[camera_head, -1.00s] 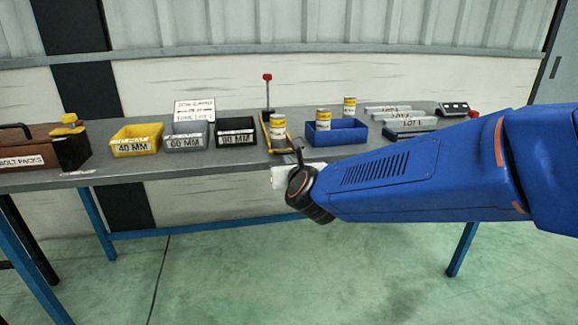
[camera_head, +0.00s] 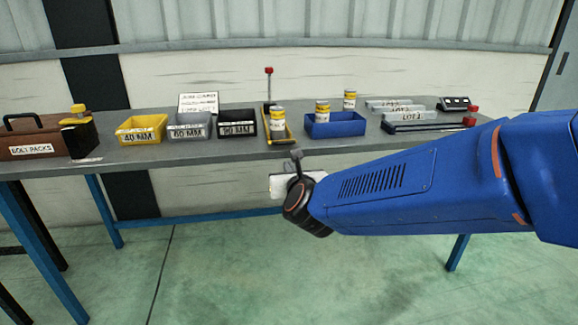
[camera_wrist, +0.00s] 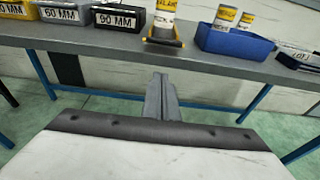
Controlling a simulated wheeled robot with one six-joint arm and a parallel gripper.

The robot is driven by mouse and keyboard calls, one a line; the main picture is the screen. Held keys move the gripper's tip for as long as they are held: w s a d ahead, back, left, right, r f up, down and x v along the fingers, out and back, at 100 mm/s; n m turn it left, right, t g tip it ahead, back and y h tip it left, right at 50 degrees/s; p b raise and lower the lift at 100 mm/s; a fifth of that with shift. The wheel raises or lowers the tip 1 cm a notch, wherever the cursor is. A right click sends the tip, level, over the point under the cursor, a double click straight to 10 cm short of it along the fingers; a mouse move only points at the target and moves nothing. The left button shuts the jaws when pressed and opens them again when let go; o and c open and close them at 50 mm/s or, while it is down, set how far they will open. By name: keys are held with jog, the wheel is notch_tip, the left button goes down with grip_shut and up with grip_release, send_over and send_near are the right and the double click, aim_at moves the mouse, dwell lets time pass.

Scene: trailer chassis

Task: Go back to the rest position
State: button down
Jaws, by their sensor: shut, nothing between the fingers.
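My gripper (camera_head: 296,158) is in front of the bench's near edge, below the level of the bins, at the end of my blue arm. In the wrist view the fingers (camera_wrist: 161,98) are together with nothing between them, pointing toward the bench. The gripper touches nothing that I can see. The grey workbench (camera_head: 225,155) stands beyond it.
On the bench are a yellow bin (camera_head: 141,129), a grey bin (camera_head: 190,127), a black bin (camera_head: 237,123), a yellow tray with a can (camera_head: 278,120), a blue bin (camera_head: 350,128), labelled bars (camera_head: 402,117) and a brown box (camera_head: 30,140). Floor in front is clear.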

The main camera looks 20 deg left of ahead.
jog(key=v, duration=0.6)
jog(key=shift+s+r, duration=0.3)
jog(key=shift+r, duration=0.1)
jog(key=d+f+n+g+h, duration=0.1)
jog(key=d+n+g, duration=0.3)
jog(key=d+n, duration=1.75)
jog(key=s+d+f+n+g+h, duration=0.1)
jog(key=s+d+f+n+h, duration=0.1)
jog(key=s+d, duration=0.4)
jog(key=s+d+f+n+g+h, duration=0.2)
jog(key=s+d+f, duration=0.3)
jog(key=d, duration=0.9)
jog(key=s+d+f+n+g+h, duration=0.1)
jog(key=s+d+f+n+h, duration=0.2)
jog(key=s+d, duration=0.6)
jog(key=shift+s+d+f+n+g, duration=0.15)
jog(key=shift+s+d+n+g, duration=0.15)
jog(key=shift+d+n, duration=0.45)
